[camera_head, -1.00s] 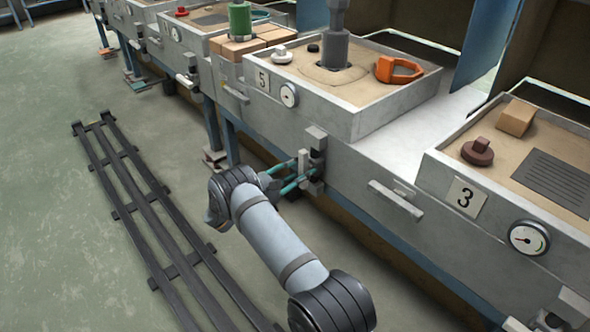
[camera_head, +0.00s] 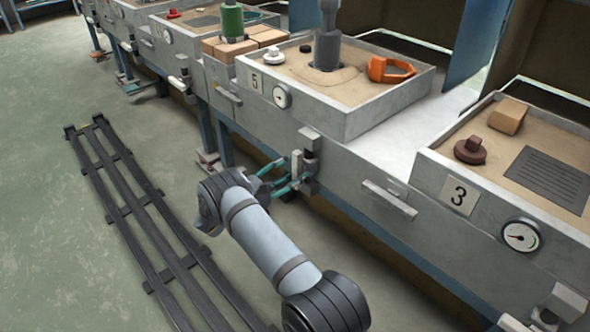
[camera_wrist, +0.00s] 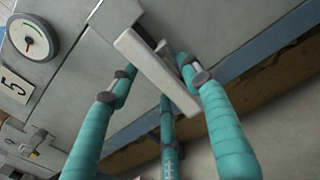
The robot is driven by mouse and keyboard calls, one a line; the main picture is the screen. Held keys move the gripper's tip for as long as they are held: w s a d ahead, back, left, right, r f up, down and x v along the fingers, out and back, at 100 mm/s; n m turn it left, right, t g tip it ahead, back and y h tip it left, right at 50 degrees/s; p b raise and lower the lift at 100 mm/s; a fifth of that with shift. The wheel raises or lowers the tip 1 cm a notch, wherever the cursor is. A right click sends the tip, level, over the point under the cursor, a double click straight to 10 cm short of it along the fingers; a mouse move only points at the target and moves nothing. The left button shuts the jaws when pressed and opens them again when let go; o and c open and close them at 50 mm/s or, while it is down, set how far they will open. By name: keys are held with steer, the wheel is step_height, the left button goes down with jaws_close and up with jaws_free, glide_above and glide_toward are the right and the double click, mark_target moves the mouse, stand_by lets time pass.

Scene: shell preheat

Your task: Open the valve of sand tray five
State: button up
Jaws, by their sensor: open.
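Sand tray five (camera_head: 345,122) is a grey box of sand with a "5" plate. The valve (camera_head: 309,143) is on the bench front below it, a grey block with a pale lever (camera_head: 296,163). In the wrist view the pale lever (camera_wrist: 150,65) slants down to the right. My gripper (camera_head: 287,176) is at the valve; its teal fingers also show in the wrist view (camera_wrist: 158,78). They are open, with one finger on each side of the lever and a third below. I cannot tell whether any finger touches it. The lever's far side is partly hidden.
Tray five's gauge (camera_head: 282,96) is above left of the valve. A drawer-like handle (camera_head: 389,199) sticks out to the right. Tray three (camera_head: 432,172) is further right. Dark floor rails (camera_head: 163,238) lie at left, with open floor around them.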

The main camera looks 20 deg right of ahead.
steer(key=v, duration=1.1)
steer(key=shift+w, duration=0.1)
steer(key=x, duration=1.2)
steer(key=shift+d, duration=0.15)
